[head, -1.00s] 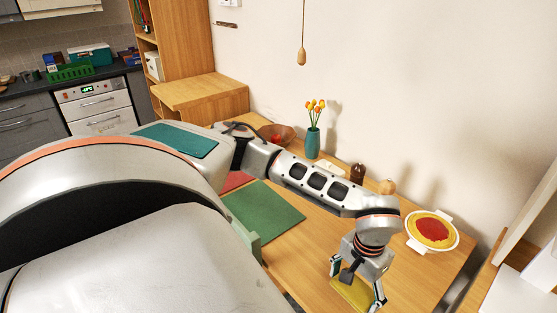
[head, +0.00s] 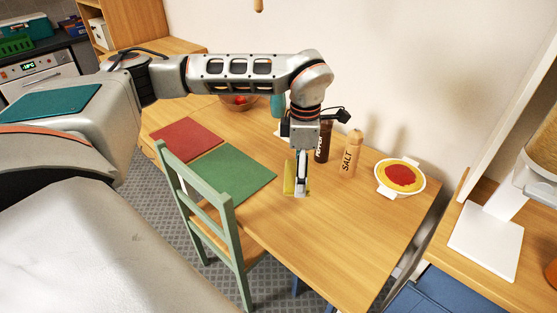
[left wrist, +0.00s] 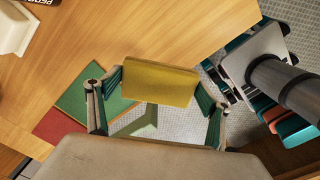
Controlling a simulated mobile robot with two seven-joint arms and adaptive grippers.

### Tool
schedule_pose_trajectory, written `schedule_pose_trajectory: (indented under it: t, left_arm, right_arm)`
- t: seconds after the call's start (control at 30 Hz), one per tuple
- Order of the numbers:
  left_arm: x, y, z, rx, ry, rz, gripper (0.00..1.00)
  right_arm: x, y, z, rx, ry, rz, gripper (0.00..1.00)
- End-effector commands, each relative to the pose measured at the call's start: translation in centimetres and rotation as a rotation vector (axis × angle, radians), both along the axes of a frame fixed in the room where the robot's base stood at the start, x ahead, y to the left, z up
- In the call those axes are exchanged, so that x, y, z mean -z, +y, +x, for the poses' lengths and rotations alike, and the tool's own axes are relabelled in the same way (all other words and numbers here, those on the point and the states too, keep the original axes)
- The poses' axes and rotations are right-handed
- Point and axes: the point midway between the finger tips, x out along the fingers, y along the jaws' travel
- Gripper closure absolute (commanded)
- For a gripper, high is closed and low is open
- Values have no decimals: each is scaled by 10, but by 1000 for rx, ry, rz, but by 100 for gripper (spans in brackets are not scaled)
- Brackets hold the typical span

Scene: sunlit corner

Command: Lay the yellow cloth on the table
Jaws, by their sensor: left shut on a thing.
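My left gripper (head: 301,190) is shut on the yellow cloth (head: 289,178) and appears in front of the middle of the wooden table (head: 350,230). In the left wrist view the cloth (left wrist: 160,84) is a flat yellow rectangle spanning the space between the two fingers of the gripper (left wrist: 157,105). Behind it there are the table (left wrist: 200,30), its edge and the grey floor, so it looks raised off the top; its exact height is hard to tell. My right gripper is not in view.
A green mat (head: 235,175) and a red mat (head: 186,138) lie left. A salt bottle (head: 350,155), a dark bottle (head: 323,143) and a white dish (head: 402,178) stand toward the wall. A green chair (head: 225,225) is at the near side. The table's front right is clear.

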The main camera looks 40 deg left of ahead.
Motion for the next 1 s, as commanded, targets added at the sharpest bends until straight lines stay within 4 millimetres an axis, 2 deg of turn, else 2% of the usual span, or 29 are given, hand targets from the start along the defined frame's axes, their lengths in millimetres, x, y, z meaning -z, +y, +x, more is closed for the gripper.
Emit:
schedule_pose_trajectory:
  t: [0.1, 0.2, 0.27, 0.7, 0.83, 1.0]
  left_arm:
    - [-3, 2, 2, -83, 0, -3, 41]
    - [5, 2, 2, -107, 2, -3, 41]
    - [16, 2, 1, -110, 6, -3, 41]
    - [121, 2, 1, -107, 4, -4, 41]
    - [141, 1, 1, -105, 3, -5, 41]
    - [152, 2, 2, -105, 0, -4, 41]
  right_arm:
    - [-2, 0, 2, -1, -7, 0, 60]
    - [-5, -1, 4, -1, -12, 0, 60]
    - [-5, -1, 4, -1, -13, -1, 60]
    - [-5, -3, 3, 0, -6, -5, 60]
    - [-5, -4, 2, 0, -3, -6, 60]
    - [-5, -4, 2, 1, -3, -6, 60]
